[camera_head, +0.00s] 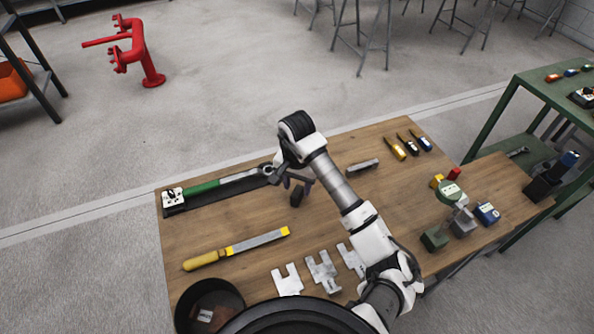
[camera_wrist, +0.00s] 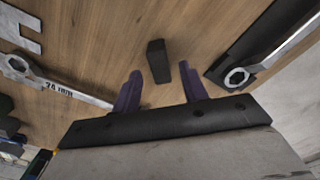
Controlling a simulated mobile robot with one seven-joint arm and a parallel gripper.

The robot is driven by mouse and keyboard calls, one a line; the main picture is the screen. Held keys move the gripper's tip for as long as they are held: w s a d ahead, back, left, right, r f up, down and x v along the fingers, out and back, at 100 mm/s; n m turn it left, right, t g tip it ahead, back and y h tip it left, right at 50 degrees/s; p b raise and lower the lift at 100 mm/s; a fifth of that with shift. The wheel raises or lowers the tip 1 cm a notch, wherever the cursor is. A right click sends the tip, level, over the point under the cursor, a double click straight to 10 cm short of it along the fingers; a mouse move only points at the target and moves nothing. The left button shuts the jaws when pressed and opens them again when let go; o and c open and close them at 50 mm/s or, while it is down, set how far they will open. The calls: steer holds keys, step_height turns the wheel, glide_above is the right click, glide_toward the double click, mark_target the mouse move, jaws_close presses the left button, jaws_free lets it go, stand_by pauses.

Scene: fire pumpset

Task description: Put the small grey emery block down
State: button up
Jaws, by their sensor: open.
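The small dark grey emery block (camera_head: 297,196) sits on the wooden table (camera_head: 225,220), just below my gripper (camera_head: 291,180) in the head view. In the wrist view the block (camera_wrist: 158,61) stands out ahead of the two purple fingers, between their lines, with bare wood on both sides of it. My gripper (camera_wrist: 162,88) is open, and neither finger touches the block there. The exact height of the fingertips over the table is hard to tell.
A torque wrench with a green grip (camera_head: 203,187) lies on a dark tray left of my gripper. A yellow-handled file (camera_head: 235,248) and metal plates (camera_head: 322,270) lie nearer. A grey spanner (camera_head: 362,166) lies to the right. Bare wood surrounds the block.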

mark_target(297, 192)
step_height(297, 192, up, 8)
stand_by(0.4)
stand_by(0.4)
